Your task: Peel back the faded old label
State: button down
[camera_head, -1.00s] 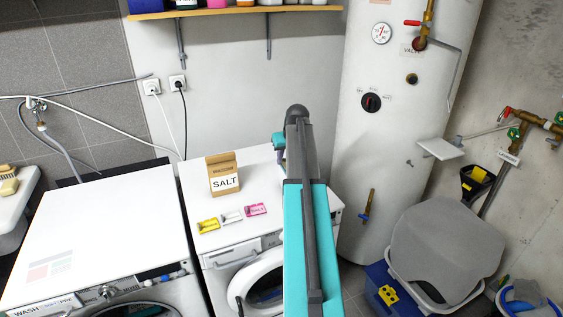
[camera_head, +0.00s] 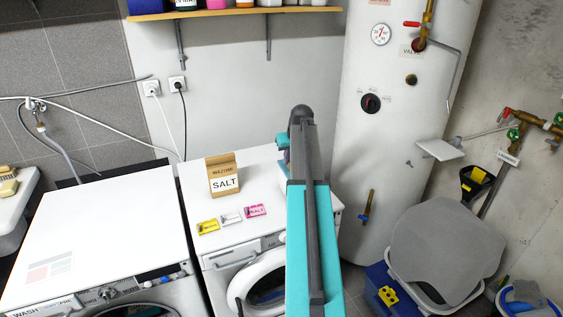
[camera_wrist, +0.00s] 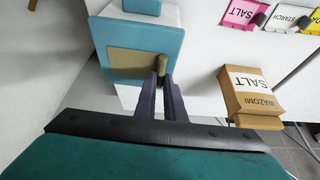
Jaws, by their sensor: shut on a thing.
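The faded old label is a tan-olive panel (camera_wrist: 128,66) on the teal face of a white and teal container (camera_wrist: 95,40) in the wrist view. My gripper (camera_wrist: 162,76) is at the label's right edge. Its two dark fingers are shut on a raised tan end of the label, which stands out between the tips. The rest of the label looks flat against the teal face. In the head view my arm covers the fingers and most of the container.
A SALT carton (camera_head: 223,182) stands on the right washing machine (camera_head: 262,172). Beside it lie a pink SALT label (camera_head: 256,211), a white label (camera_head: 231,218) and a yellow label (camera_head: 208,226). A white boiler (camera_head: 385,140) stands close on the right.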

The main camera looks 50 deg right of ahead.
jog(key=shift+s+d, duration=0.4)
jog(key=shift+d, duration=0.4)
jog(key=shift+s+d, duration=0.35)
jog(key=shift+d, duration=0.4)
jog(key=shift+s+d, duration=0.45)
jog(key=shift+d, duration=0.4)
jog(key=shift+s+d, duration=0.4)
jog(key=shift+d, duration=0.45)
jog(key=shift+s+d, duration=0.45)
jog(key=shift+d, duration=0.4)
dwell(0.7)
jog(key=c, duration=1.7)
grip_release()
jog(key=shift+r, duration=0.2)
jog(key=shift+r+p, duration=1.7)
jog(key=shift+r, duration=1.6)
jog(key=shift+s, duration=0.1)
